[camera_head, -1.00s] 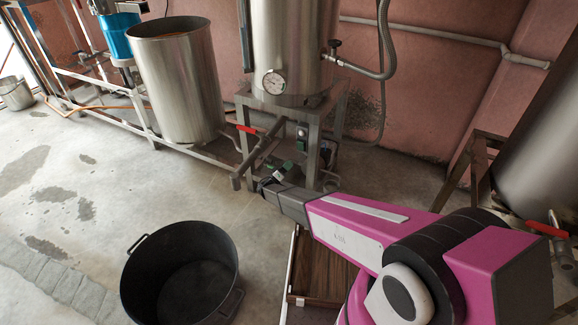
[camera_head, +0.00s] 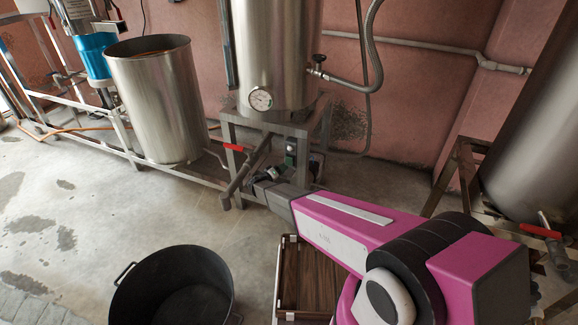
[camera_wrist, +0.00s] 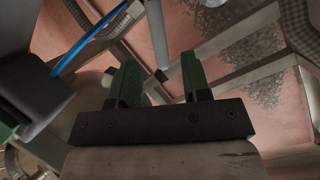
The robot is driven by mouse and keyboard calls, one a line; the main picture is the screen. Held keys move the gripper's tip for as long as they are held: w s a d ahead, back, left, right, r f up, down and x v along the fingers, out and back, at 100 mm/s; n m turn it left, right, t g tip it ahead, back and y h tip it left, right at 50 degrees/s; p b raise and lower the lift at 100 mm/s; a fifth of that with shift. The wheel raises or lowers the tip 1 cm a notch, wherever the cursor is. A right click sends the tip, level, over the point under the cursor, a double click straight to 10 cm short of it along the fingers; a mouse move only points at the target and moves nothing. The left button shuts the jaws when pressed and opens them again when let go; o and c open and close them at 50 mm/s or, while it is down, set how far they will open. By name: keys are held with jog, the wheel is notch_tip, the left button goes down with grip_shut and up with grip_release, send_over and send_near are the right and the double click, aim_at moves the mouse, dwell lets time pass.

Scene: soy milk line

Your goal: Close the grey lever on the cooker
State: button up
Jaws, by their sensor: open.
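The cooker (camera_head: 275,55) is a tall steel cylinder with a round gauge, on a metal stand (camera_head: 268,122). A small valve with a dark handle (camera_head: 318,62) sits on its right side, where a hose joins. I cannot tell for sure which part is the grey lever. My gripper (camera_head: 262,178) is low in front of the stand, near its lower pipe, and partly lost against it. In the wrist view my gripper (camera_wrist: 160,80) has two green fingers spread apart with nothing between them. Metal bars show beyond them.
A red-handled valve (camera_head: 234,148) is on the pipe left of my gripper. A steel drum (camera_head: 160,100) stands at left, a black tub (camera_head: 172,290) and wooden crate (camera_head: 308,280) in front. In the wrist view, a grey box (camera_wrist: 35,90) and blue cable (camera_wrist: 95,38) are close at left.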

jog(key=shift+x, duration=2.7)
jog(key=shift+c, duration=0.2)
grip_shut()
